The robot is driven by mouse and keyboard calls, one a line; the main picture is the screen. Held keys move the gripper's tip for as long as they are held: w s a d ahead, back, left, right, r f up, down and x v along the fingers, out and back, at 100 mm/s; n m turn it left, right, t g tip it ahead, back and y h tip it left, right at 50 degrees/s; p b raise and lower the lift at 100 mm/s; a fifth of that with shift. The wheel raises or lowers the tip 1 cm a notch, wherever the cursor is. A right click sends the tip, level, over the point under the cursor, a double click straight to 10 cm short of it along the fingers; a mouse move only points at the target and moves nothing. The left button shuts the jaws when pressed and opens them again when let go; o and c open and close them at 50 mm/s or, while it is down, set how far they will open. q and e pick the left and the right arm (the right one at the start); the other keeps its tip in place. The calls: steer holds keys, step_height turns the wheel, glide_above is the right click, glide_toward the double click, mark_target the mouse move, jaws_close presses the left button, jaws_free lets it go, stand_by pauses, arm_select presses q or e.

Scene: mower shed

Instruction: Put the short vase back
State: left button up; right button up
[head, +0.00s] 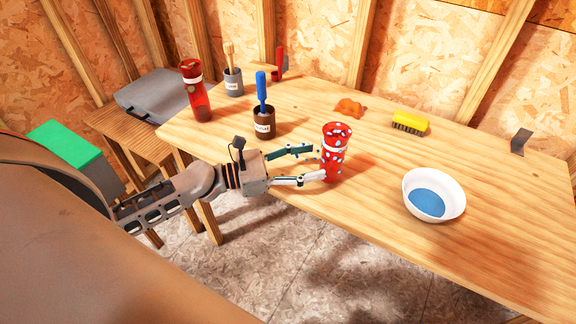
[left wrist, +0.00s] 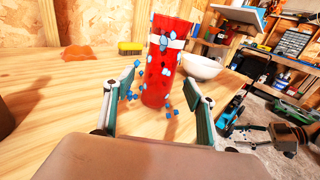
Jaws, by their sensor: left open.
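A red vase (head: 335,155) with a white band and pale blue spots stands upright on the wooden bench, and it looks shorter than the other red vase (head: 196,95) at the bench's far left. My left gripper (head: 318,163) is open, its two fingers pointing at the spotted vase close to its lower part. In the left wrist view the spotted vase (left wrist: 165,65) stands upright between and just beyond the fingertips (left wrist: 166,95). I cannot tell whether either finger touches it. Small blue bits show around its lower part.
On the bench (head: 290,105) are a brown pot with a blue-handled tool (head: 264,123), a grey pot with a brush (head: 233,82), an orange lump (head: 349,108), a yellow brush (head: 410,123) and a white bowl (head: 435,195) with blue inside. Bare wood surrounds the spotted vase.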

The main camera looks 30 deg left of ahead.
arm_select(q)
steer(key=v, duration=0.4)
steer(key=shift+s+a+b, duration=0.15)
steer(key=shift+s+b, duration=0.05)
steer(key=shift+b, duration=0.1)
steer(key=shift+v, duration=0.75)
